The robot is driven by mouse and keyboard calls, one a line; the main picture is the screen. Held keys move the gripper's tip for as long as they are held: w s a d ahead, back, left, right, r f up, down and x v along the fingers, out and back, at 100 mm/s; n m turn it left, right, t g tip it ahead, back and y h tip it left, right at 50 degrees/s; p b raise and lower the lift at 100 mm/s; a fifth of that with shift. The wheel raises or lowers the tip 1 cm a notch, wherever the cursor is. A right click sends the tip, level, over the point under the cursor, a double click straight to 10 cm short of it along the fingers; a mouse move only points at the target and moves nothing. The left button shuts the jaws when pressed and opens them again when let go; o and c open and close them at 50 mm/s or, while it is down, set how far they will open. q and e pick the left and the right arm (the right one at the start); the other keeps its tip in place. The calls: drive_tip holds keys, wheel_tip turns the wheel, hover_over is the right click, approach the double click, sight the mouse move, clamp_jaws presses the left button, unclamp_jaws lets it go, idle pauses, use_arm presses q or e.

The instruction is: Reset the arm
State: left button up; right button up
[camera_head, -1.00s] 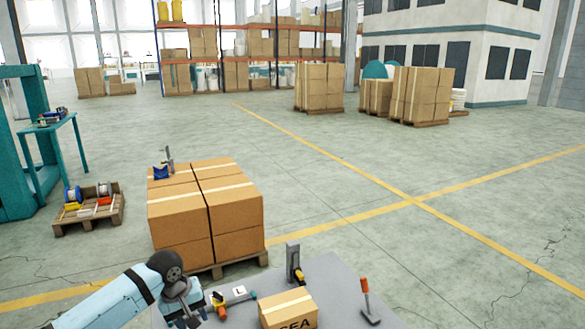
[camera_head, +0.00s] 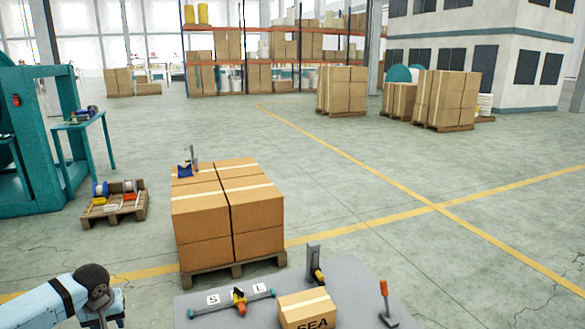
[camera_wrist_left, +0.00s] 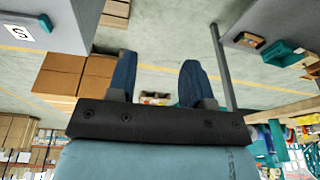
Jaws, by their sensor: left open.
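My left arm comes in at the lower left of the head view. Its gripper (camera_head: 108,318) is at the bottom edge, left of the grey table (camera_head: 365,290) and apart from it. In the left wrist view my left gripper (camera_wrist_left: 157,78) shows two dark blue fingers spread apart, with nothing between them. My right gripper is not in view.
On the table are a teal bar with an orange piece (camera_head: 238,305), S and L labels, a cardboard box (camera_head: 307,309), a dark upright bracket (camera_head: 314,262) and an orange-handled tool (camera_head: 385,300). A pallet of boxes (camera_head: 228,215) stands behind. Floor rightward is clear.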

use_arm(q)
drive_tip(key=s+d+f+m+t, duration=0.2)
drive_tip(key=s+f+m, duration=0.3)
drive_tip(key=s+f, duration=0.3)
drive_tip(key=s+d+f+m+t+h, duration=0.2)
drive_tip(key=s+d+m, duration=0.1)
drive_tip(key=s+m, duration=0.55)
drive_tip(key=s+d+f+m+t+h, duration=0.25)
drive_tip(key=s+m, duration=0.25)
drive_tip(key=s, duration=0.6)
drive_tip(key=d+f+n+t, duration=0.2)
drive_tip(key=d+n, duration=0.7)
drive_tip(key=d, duration=1.4)
wheel_tip(320, 180, up, 8)
drive_tip(key=p, duration=0.8)
drive_tip(key=shift+f, duration=0.2)
